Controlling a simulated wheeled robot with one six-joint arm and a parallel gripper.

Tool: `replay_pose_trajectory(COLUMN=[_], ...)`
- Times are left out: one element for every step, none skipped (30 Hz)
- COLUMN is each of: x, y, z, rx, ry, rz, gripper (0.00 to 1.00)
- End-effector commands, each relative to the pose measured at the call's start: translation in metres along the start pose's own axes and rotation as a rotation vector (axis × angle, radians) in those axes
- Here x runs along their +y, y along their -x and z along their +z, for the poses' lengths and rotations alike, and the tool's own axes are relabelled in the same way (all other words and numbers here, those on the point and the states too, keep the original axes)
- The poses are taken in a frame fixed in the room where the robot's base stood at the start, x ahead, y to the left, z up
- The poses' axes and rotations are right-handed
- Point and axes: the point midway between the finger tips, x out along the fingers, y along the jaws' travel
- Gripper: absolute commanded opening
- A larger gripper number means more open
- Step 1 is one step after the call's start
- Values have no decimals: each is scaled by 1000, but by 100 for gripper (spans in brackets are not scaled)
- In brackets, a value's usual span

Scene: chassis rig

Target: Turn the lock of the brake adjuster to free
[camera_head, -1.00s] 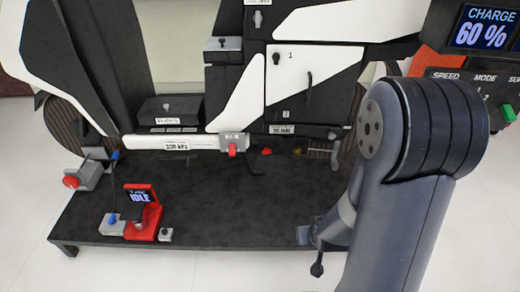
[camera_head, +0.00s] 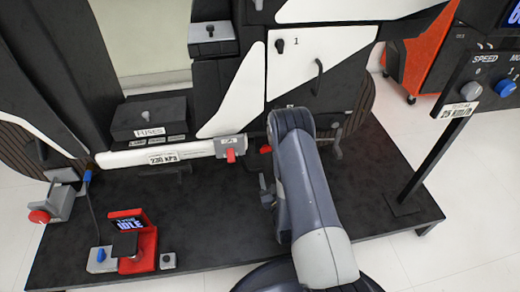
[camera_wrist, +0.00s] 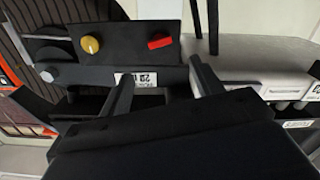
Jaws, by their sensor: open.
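In the wrist view a dark panel (camera_wrist: 125,60) carries a round yellow knob (camera_wrist: 91,44) and a short red lever (camera_wrist: 159,41). This looks like the brake adjuster with its lock, but its small label is unreadable. The red lever lies nearly level in that picture. My gripper (camera_wrist: 162,70) is open and empty, its two fingers apart below the panel, with the red lever beyond the gap. In the head view my arm covers most of this area. A small red part (camera_head: 265,149) shows beside it, and part of my gripper (camera_head: 268,192) shows left of my arm.
A red stand with an IDLE display (camera_head: 132,235) and a red-knobbed block (camera_head: 42,214) are farther left. A control post (camera_head: 425,160) stands at right. The black platform's middle (camera_head: 215,205) is clear.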

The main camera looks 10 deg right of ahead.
Motion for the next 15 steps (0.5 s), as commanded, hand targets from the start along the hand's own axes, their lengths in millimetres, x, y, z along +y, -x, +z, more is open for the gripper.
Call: replay_pose_trajectory(x=[0,0,-1,-1,0,0,0,-1,-1,-1,-1,-1,0,-1,-1], y=[0,-1,-3,-6,-9,-15,-20,-25,-32,-38,-44,-52,-58,-64,-71], z=[1,1,2,1,1,1,1,1,1,1,2,1,1,1,2], rx=[8,12,15,17,19,20,20,19,21,21,20,20,21,20,18], ry=[2,3,4,4,4,3,3,3,3,3,3,3,3,3,3], rz=[2,3,4,5,5,5,6,5,6,6,5,5,6,5,5], gripper=[62,62,62,62,62,62,62,62,62,62,62,62,62,62,62])
